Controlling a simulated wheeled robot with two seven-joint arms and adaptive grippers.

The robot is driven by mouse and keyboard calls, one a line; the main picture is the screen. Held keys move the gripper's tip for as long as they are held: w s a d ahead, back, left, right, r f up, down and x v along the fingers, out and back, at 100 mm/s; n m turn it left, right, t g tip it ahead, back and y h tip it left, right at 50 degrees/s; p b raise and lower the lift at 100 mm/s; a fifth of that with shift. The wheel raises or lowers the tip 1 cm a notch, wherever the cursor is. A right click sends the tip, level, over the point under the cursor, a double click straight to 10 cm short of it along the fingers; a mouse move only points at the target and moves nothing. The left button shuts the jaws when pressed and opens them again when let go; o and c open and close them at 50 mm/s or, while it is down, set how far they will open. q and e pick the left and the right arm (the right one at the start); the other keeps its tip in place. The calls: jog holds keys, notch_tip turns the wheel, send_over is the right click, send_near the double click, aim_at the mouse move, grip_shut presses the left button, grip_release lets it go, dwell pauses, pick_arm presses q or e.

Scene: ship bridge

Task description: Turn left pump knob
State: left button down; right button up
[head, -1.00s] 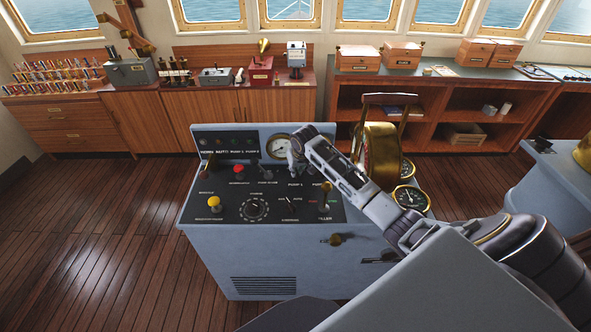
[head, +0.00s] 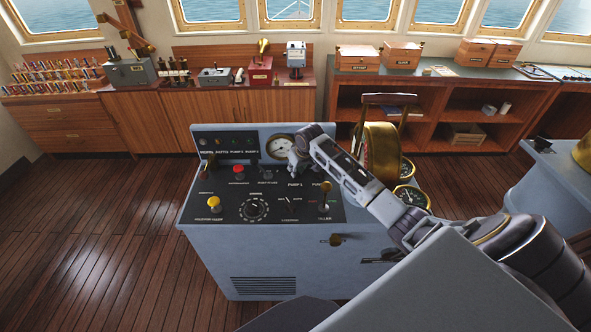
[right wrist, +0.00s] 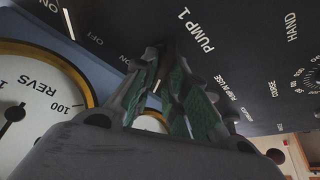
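The left pump knob is hidden behind my right gripper (head: 297,167); its PUMP 1 label (head: 296,184) shows just below on the console's dark panel. In the right wrist view, the PUMP 1 label (right wrist: 194,31) is beside the fingertips. My right gripper's green-padded fingers (right wrist: 165,60) also show there, drawn close together at the tips against the panel. I cannot tell whether they hold the knob between them. The PUMP 2 knob is mostly hidden by my right arm. My left gripper is not in view.

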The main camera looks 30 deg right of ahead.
jog(key=shift+o, duration=1.3)
jog(key=shift+r, duration=0.15)
jog(key=v, duration=1.1)
jog(key=shift+s+r, duration=0.25)
jog(key=shift+r, duration=0.05)
jog(key=shift+a+f, duration=0.1)
